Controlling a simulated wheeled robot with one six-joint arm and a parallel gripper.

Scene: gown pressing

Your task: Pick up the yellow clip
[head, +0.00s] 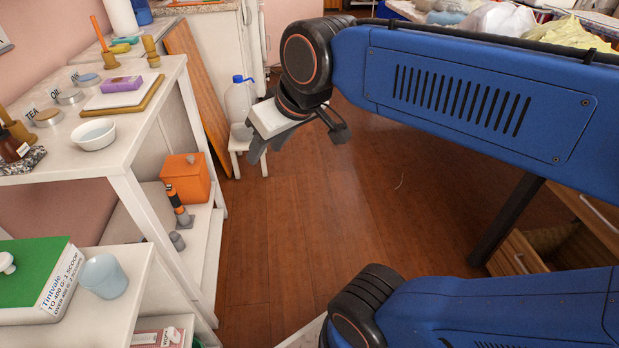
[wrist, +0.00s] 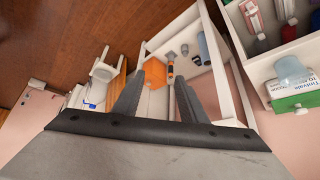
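I cannot make out a yellow clip in either view. My gripper (head: 296,148) is in the upper middle of the head view, held above the wooden floor to the right of the white shelf unit. Its two fingers are spread apart with nothing between them. In the wrist view my gripper (wrist: 157,80) also shows open and empty, with the shelf unit and an orange box beyond the fingers.
The white shelf unit (head: 124,184) holds a white bowl (head: 93,134), a purple item (head: 121,84) and an orange box (head: 186,178). A jug (head: 239,103) stands on a white stool (head: 246,145). A green box (head: 40,272) is front left.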

